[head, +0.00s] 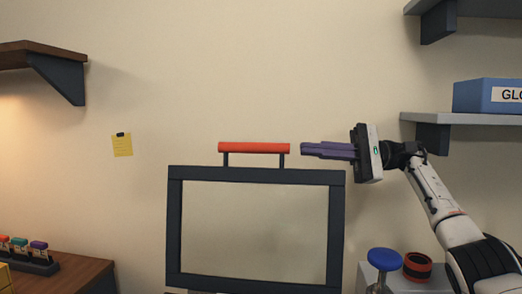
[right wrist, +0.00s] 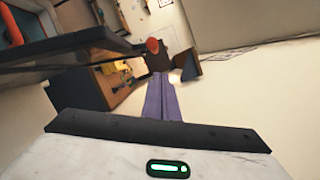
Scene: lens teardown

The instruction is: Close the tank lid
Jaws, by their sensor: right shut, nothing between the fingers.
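The tank lid (head: 256,174) is a dark square frame around a clear pane, standing upright in the head view. Its red bar handle (head: 254,148) sits on two short posts along the top edge. My right gripper (head: 303,150) points left, level with the handle and just off its right end. Its purple fingers are together with nothing between them. The tank's body is not clearly visible. My left gripper is out of view.
A blue-topped stool-like item (head: 384,256) and a red-black round item (head: 417,266) stand at the lower right. Shelves hang on both sides; the right one holds a blue box (head: 487,95). The wall area above the lid is clear.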

